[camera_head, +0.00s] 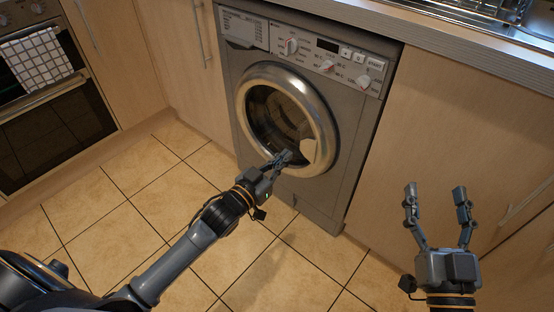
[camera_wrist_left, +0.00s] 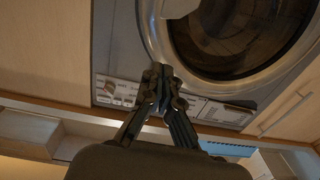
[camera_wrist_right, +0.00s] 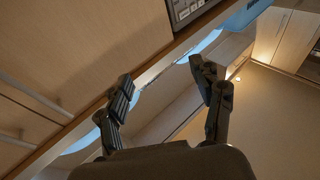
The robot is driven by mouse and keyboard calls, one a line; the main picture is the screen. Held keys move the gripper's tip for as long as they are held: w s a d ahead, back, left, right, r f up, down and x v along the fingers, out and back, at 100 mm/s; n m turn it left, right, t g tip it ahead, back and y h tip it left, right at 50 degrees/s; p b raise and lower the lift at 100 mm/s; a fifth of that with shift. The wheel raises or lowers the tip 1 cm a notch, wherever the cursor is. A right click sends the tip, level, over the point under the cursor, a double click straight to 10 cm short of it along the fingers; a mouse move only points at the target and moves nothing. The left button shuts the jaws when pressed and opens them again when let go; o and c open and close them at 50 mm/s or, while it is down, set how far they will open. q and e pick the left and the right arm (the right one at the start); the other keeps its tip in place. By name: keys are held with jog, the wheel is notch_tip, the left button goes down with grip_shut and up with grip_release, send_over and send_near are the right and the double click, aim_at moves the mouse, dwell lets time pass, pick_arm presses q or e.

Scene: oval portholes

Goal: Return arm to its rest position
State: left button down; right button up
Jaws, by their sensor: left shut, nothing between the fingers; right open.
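My left arm reaches in from the lower left in the head view. Its gripper (camera_head: 284,156) is shut and empty, in front of the lower part of the washing machine's round door (camera_head: 328,128). In the left wrist view the left gripper's fingertips (camera_wrist_left: 160,75) meet, with the door ring above them. I cannot tell whether the fingers touch the door. My right gripper (camera_head: 435,190) is open and empty at the lower right, in front of a wooden cabinet. The right wrist view shows its two fingers (camera_wrist_right: 163,75) spread apart.
The grey washing machine (camera_head: 232,75) stands under a countertop (camera_head: 440,42). An oven (camera_head: 60,120) with a checked towel (camera_head: 38,58) is at the far left. Wooden cabinet fronts (camera_head: 420,130) flank the machine. The tiled floor (camera_head: 110,225) is clear.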

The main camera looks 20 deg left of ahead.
pick_arm(q)
jog(key=shift+v, duration=1.05)
pick_arm(e)
jog(key=shift+w+d+f+g, duration=0.1)
jog(key=shift+w+f+g, duration=0.1)
jog(key=shift+f+g, duration=0.85)
